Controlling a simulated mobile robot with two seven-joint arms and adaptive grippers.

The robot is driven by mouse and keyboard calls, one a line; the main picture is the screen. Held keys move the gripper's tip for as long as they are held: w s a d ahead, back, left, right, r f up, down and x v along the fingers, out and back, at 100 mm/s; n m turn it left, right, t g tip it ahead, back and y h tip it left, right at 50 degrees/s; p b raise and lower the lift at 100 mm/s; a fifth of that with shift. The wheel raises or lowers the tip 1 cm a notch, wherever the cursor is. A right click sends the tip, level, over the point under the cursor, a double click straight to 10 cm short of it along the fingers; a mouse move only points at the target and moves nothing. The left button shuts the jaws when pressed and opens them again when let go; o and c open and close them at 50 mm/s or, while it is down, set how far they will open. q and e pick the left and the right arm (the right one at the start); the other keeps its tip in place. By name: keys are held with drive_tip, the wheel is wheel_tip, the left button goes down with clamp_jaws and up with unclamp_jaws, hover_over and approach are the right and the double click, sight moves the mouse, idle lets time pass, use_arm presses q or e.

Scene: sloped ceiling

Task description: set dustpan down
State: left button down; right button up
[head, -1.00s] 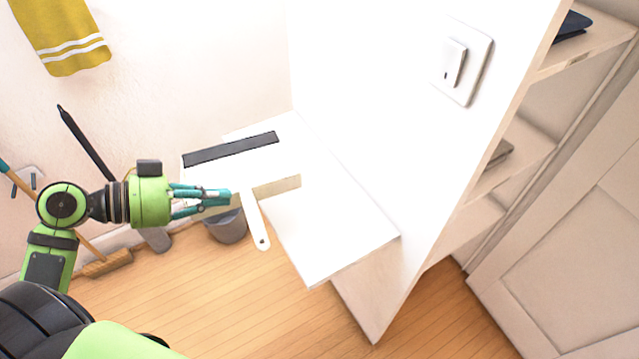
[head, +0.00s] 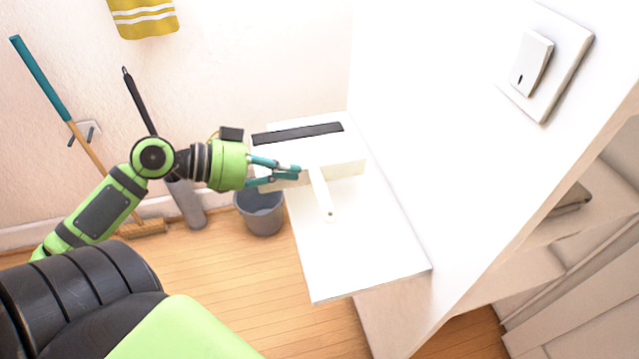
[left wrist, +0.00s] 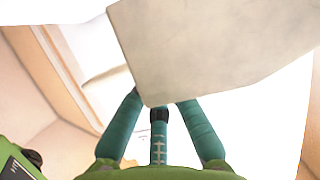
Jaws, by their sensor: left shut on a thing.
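The dustpan (head: 338,163) is white with a dark strip along its far edge and a white handle (head: 322,195) with a hole near its end. It shows over the white shelf board (head: 365,255); whether it touches the board I cannot tell. My left gripper (head: 297,170) comes in from the left, its teal fingers shut on the dustpan near the handle's base. In the left wrist view, a large pale surface of the dustpan (left wrist: 205,50) lies in front of the teal fingers (left wrist: 160,112). My right gripper is not in view.
A grey bucket (head: 260,212) stands on the wooden floor below, left of the board. A broom (head: 92,152) and a dark-handled tool (head: 140,105) lean at the left wall. A light switch (head: 535,65) is on the white panel at right. The board's front part is clear.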

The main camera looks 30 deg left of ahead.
sight(317, 165)
use_arm(q)
drive_tip(key=w+d, duration=0.2)
drive_tip(key=w, duration=0.1)
drive_tip(key=w+d+p, duration=0.1)
drive_tip(key=shift+w+d+r, duration=0.25)
drive_tip(key=shift+d, duration=0.1)
wheel_tip(317, 165, down, 3)
drive_tip(key=shift+r, duration=0.1)
wheel_tip(317, 165, down, 4)
drive_tip(key=shift+r, duration=0.1)
drive_tip(key=shift+w+d+f, duration=0.1)
drive_tip(key=shift+w+f, duration=0.05)
drive_tip(key=shift+f, duration=0.3)
drive_tip(key=shift+f, duration=0.1)
drive_tip(key=c, duration=1.4)
unclamp_jaws()
